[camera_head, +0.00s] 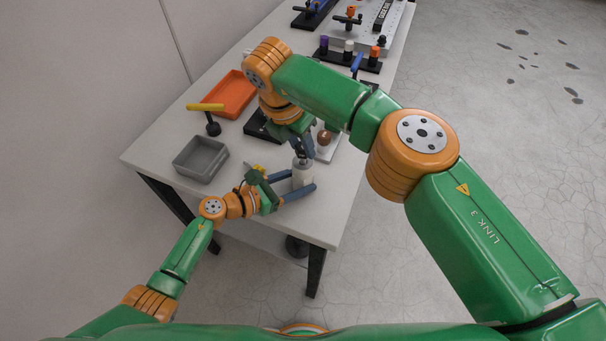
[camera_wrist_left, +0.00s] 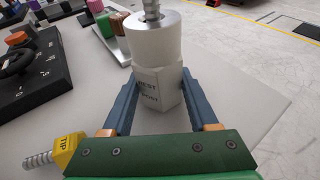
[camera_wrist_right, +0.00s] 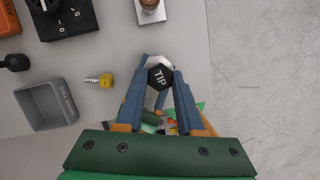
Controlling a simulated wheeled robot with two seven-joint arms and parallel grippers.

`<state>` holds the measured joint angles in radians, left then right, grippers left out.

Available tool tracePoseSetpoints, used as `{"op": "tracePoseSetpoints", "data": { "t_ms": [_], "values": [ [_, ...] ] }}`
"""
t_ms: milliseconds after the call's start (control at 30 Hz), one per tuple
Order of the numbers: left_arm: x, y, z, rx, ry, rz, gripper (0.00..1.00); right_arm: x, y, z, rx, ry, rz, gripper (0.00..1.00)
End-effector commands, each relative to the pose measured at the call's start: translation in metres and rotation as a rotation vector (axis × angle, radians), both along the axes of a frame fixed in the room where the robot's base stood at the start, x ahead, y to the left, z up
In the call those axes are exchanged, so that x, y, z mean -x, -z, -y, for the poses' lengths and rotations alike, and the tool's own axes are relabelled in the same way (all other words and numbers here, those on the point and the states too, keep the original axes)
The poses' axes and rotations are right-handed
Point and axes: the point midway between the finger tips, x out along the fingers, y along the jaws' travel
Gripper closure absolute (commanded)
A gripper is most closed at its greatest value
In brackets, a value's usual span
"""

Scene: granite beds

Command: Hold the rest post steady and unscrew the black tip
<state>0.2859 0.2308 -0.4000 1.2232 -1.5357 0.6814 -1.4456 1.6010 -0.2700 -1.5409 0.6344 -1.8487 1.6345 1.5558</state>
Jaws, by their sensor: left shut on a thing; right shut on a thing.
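The white rest post (camera_head: 301,175) stands upright near the table's front end; its label shows in the left wrist view (camera_wrist_left: 158,92). My left gripper (camera_head: 303,181) is shut around its hexagonal lower body, one finger on each side. A bare threaded stud (camera_wrist_left: 152,9) rises from the post's top. The black tip (camera_wrist_right: 161,77), a hexagon marked TIP, is between the fingers of my right gripper (camera_wrist_right: 160,74), which is shut on it from above. The tip is out of the left wrist view. A yellow tip (camera_wrist_right: 99,80) with a threaded end lies on the table beside the post.
A grey bin (camera_wrist_right: 47,105) and an orange tray (camera_head: 234,94) are left of the post. A black block (camera_wrist_right: 66,18) and a pale plate with a brown-topped piece (camera_wrist_right: 150,10) lie just beyond it. The table edge is close on the right.

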Motion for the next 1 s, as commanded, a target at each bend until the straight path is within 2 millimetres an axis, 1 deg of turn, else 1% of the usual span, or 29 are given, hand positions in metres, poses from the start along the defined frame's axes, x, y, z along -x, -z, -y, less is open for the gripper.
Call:
{"op": "tracePoseSetpoints", "data": {
  "t_ms": [167,400,500,767,800,867,900,1000],
  "values": [
    [0.0,0.001,0.0,-0.001,0.0,-0.001,1.0,0.0,-0.006,0.0,0.0,0.001,0.0,1.0],
    [0.0,0.001,0.0,-0.001,0.0,-0.001,1.0,-0.001,-0.032,0.0,-0.001,0.002,0.002,1.0],
    [0.0,0.001,0.0,-0.001,0.0,-0.001,1.0,-0.001,-0.04,0.0,0.0,0.0,0.001,1.0],
    [0.0,0.001,0.0,-0.001,0.0,-0.001,1.0,-0.001,-0.043,0.001,-0.001,0.0,-0.001,1.0],
    [0.0,0.001,0.0,-0.001,0.0,-0.001,0.32,-0.001,-0.043,0.001,-0.001,0.0,-0.001,1.0],
    [0.0,0.001,0.0,-0.001,0.0,-0.001,0.16,-0.001,-0.043,0.001,0.0,0.0,0.0,1.0],
    [0.0,0.0,0.0,-0.001,0.0,-0.001,0.05,-0.001,-0.043,0.001,0.0,0.0,0.0,1.0],
    [0.0,0.0,0.0,-0.001,0.0,-0.001,0.05,-0.001,-0.043,0.001,0.0,0.0,0.0,1.0]
  ]
}}
